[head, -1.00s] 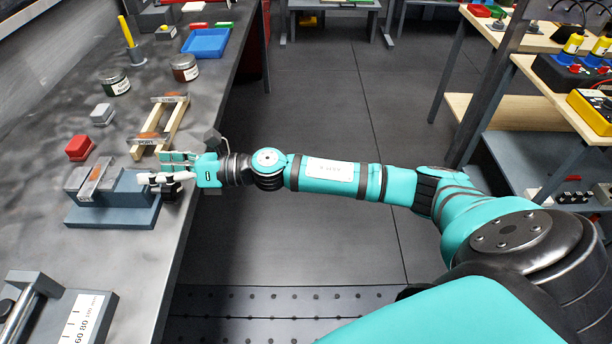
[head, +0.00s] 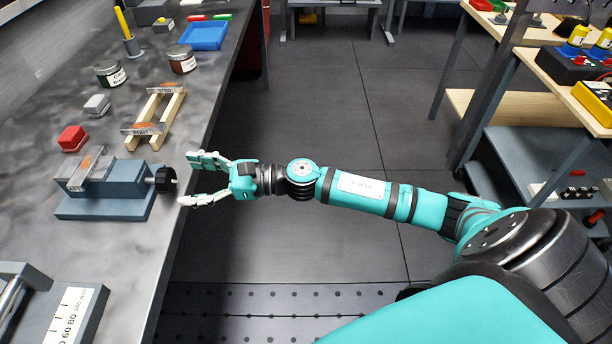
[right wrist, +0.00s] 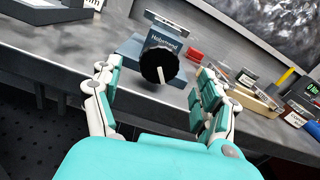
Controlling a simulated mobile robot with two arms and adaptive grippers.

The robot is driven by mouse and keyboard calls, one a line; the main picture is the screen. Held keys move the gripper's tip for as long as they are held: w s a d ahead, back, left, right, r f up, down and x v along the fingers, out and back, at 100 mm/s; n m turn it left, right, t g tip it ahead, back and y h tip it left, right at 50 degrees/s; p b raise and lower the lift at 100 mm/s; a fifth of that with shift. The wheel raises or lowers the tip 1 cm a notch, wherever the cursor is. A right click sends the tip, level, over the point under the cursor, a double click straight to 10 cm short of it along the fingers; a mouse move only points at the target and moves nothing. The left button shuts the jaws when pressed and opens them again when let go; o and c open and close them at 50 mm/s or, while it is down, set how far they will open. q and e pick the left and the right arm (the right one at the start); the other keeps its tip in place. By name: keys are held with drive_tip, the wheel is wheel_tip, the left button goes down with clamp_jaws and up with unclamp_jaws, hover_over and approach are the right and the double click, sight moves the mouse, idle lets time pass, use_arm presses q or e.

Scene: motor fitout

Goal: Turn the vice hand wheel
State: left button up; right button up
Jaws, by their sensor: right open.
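The vice (head: 105,190) is a blue-grey block on the grey bench at the left of the head view, with a black hand wheel (head: 165,180) on its right end. In the right wrist view the wheel (right wrist: 160,63) faces me and shows a pale bar across its face. The vice body (right wrist: 138,47) is behind it. My right gripper (head: 192,180) is open and empty, just right of the wheel and apart from it. In the right wrist view its fingers (right wrist: 155,100) are spread to either side, with the wheel ahead between them. My left gripper is not in view.
A wooden frame (head: 142,134) with labelled plates, a red block (head: 72,138), a grey block (head: 97,105) and two jars stand farther along the bench. A blue tray (head: 205,36) is beyond. A labelled scale block (head: 75,316) is nearer. Open floor lies right of the bench.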

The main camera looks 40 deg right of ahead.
drive_tip(key=b+v, duration=0.4)
drive_tip(key=v, duration=0.8)
drive_tip(key=w+d+f+m+t+h+p, duration=0.4)
drive_tip(key=w+d+f+m+h, duration=0.2)
drive_tip(key=d+f+m, duration=0.6)
wheel_tip(320, 180, down, 12)
drive_tip(key=s+d+m+h+p, duration=0.1)
drive_tip(key=m+h, duration=0.1)
drive_tip(key=m, duration=0.4)
drive_tip(key=s+d+m+g+h+p, duration=0.1)
drive_tip(key=m+h, duration=0.2)
drive_tip(key=m, duration=0.4)
drive_tip(key=shift+s+d+f, duration=0.2)
drive_tip(key=shift+s+d, duration=0.1)
drive_tip(key=shift+s, duration=0.05)
